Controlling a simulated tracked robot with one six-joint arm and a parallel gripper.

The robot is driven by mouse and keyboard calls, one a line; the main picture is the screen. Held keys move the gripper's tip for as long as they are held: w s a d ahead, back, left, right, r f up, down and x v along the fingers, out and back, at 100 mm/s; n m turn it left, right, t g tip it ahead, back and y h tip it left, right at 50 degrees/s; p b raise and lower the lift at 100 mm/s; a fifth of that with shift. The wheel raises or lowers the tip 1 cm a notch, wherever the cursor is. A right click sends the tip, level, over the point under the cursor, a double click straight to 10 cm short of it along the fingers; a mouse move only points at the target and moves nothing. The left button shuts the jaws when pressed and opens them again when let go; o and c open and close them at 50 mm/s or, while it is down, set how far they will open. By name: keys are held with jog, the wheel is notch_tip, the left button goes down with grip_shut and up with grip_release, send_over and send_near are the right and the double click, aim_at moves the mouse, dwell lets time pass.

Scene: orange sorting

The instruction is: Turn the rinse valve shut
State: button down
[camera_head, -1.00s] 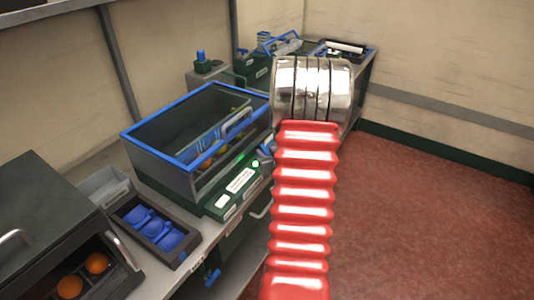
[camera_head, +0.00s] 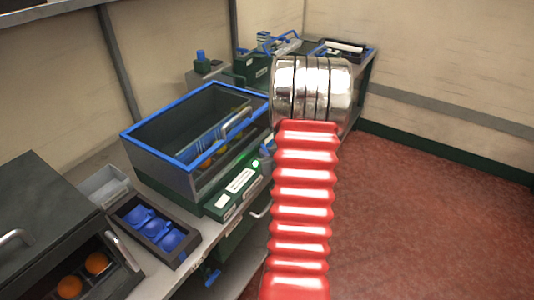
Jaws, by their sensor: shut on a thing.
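A wash tank (camera_head: 160,157) with a blue rim stands on the bench. Its front has a dark green control panel (camera_head: 222,203) with white labels and a lit green light (camera_head: 255,163). A small blue handle (camera_head: 266,150) shows at the panel's right end, partly hidden by my arm. It may be the rinse valve, but I cannot tell for sure. My gripper is not visible; my red and silver arm fills the middle of the view and hides whatever lies behind it.
Several oranges lie in the tank and in a dark box (camera_head: 40,215) at the left. A black tray (camera_head: 180,258) with blue cups stands in front. A blue fitting (camera_head: 212,276) sits below the bench. The red floor (camera_head: 430,220) at right is clear.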

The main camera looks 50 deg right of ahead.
jog(key=shift+w+a+m+g+h, duration=0.1)
jog(key=shift+a+m+g+h, duration=0.05)
jog(key=shift+m+g+h, duration=0.3)
jog(key=shift+w+a+m+g+h, duration=0.1)
jog(key=shift+a+m+g+h, duration=0.05)
jog(key=shift+m+g+h, duration=0.6)
jog(key=shift+w+a+m+g+h, duration=0.15)
jog(key=shift+m+g+h, duration=0.7)
jog(key=shift+m, duration=0.45)
jog(key=shift+m+g+h, duration=0.25)
jog(key=shift+m+g, duration=0.25)
jog(key=shift+g, duration=0.15)
jog(key=c, duration=1.8)
grip_release()
jog(key=shift+o, duration=0.2)
jog(key=shift+r, duration=0.1)
jog(key=v, duration=1.3)
jog(key=shift+s+a, duration=0.2)
jog(key=shift+a, duration=0.05)
